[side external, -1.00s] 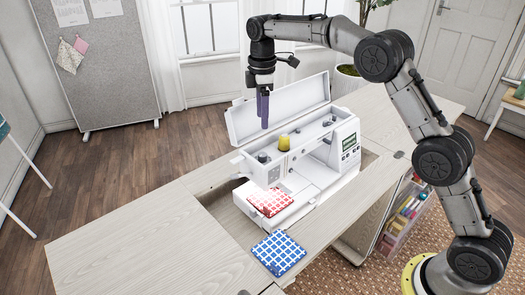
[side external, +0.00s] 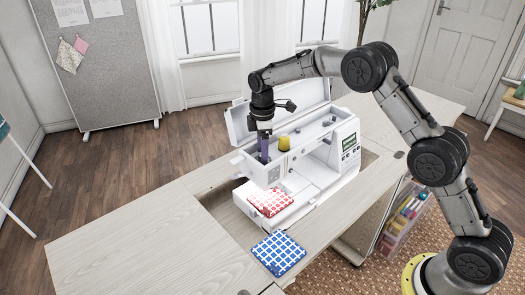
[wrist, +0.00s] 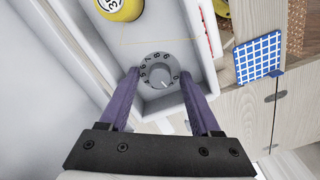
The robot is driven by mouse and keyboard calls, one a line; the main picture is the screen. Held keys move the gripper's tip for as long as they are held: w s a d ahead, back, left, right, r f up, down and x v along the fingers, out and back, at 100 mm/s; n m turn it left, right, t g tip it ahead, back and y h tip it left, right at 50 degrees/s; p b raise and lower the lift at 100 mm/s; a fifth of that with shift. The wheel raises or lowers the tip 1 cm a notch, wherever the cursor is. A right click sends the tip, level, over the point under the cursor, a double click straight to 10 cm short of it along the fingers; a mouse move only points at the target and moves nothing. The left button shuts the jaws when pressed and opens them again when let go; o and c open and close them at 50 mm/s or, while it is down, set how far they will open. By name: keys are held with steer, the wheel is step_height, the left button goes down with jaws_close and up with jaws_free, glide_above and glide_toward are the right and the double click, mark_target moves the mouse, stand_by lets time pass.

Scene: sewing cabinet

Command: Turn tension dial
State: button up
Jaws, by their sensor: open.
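The tension dial (wrist: 160,74) is a grey knob with numbers around it, set in the open top tray of the white sewing machine (side external: 318,162). My gripper (wrist: 165,75) is open, its two purple fingers on either side of the dial in the wrist view. In the side view my gripper (side external: 263,157) points down into the left end of the machine's top and hides the dial there. I cannot tell whether the fingers touch the dial.
A yellow spool (side external: 284,143) stands in the top tray beside my gripper. The raised white lid (side external: 310,97) is behind it. A red checked cloth (side external: 270,201) lies on the machine's bed and a blue checked cloth (side external: 279,252) on the table. The left tabletop is clear.

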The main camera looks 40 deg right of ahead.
jaws_close()
stand_by(0.5)
steer(key=m, duration=0.4)
steer(key=shift+r+m, duration=0.1)
steer(key=shift+m, duration=0.3)
steer(key=m, duration=0.4)
steer(key=shift+m, duration=0.3)
steer(key=m, duration=0.4)
steer(key=shift+m, duration=2.1)
